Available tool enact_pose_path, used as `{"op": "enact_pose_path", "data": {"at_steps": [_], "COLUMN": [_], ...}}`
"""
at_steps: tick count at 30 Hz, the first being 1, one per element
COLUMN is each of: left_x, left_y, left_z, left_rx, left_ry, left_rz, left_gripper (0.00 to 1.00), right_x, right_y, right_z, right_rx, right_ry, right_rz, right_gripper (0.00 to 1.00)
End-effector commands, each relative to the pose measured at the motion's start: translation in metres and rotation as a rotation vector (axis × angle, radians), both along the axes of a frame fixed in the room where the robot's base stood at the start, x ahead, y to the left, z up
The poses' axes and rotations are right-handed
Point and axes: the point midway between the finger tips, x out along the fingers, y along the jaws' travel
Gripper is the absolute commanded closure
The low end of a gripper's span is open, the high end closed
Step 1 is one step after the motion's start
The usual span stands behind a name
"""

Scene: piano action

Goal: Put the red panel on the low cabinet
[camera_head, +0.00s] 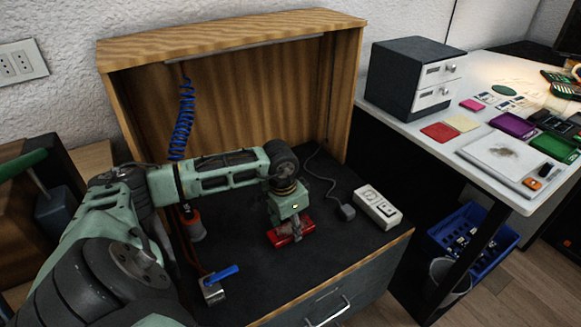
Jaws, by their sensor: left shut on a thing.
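My left gripper (292,233) reaches over the low cabinet (345,255), a wooden-sided unit with a dark top and a tall wooden back. It points down and is shut on a red panel (279,237), partly hidden by the fingers. The red panel is over the middle of the dark top, very near it. I cannot tell whether it touches. My right gripper is not in view.
A power strip (377,206) lies on the right of the top. The white desk (440,160) holds a drawer unit (415,75) and another flat red piece (440,132).

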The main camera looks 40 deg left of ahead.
Motion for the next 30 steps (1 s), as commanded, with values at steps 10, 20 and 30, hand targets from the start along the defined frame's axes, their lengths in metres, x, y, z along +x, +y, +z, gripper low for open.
{"op": "enact_pose_path", "data": {"at_steps": [10,20,30], "left_x": [0.001,0.001,0.0], "left_y": [0.0,0.0,0.001], "left_z": [-0.005,-0.004,0.005], "left_rx": [0.0,0.0,0.001], "left_ry": [-0.003,-0.002,-0.003], "left_rz": [0.0,0.0,-0.001], "left_gripper": [0.88,0.38,0.38], "right_x": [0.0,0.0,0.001], "right_y": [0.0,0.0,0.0], "right_z": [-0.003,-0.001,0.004], "right_rx": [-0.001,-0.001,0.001], "right_ry": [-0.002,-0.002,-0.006], "right_rz": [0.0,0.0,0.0], "right_gripper": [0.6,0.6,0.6]}}
